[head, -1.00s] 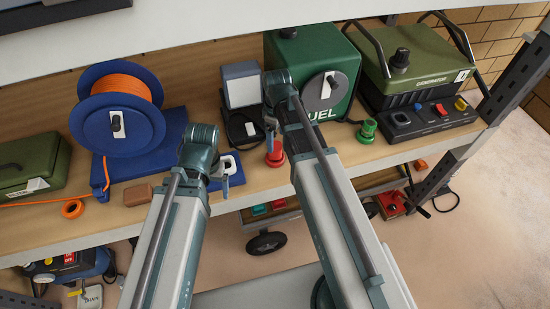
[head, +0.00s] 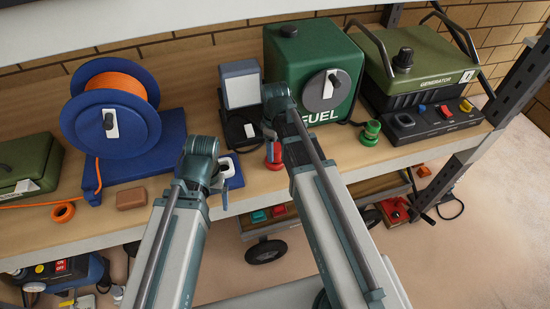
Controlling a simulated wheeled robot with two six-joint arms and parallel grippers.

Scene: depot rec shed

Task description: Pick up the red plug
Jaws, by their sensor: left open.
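The red plug (head: 273,157) stands on the wooden shelf in front of the green fuel box, in the middle of the head view. My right gripper (head: 270,136) is just above it and hides part of it. I cannot tell whether the fingers touch it or whether they are open. My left gripper (head: 222,187) is open near the shelf's front edge, to the left of the red plug and apart from it.
A green plug (head: 370,133) stands right of the red one. The fuel box (head: 315,70), a grey device (head: 240,88) and the generator (head: 430,85) stand behind. A blue cable reel (head: 118,125) and a brown block (head: 131,198) are left.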

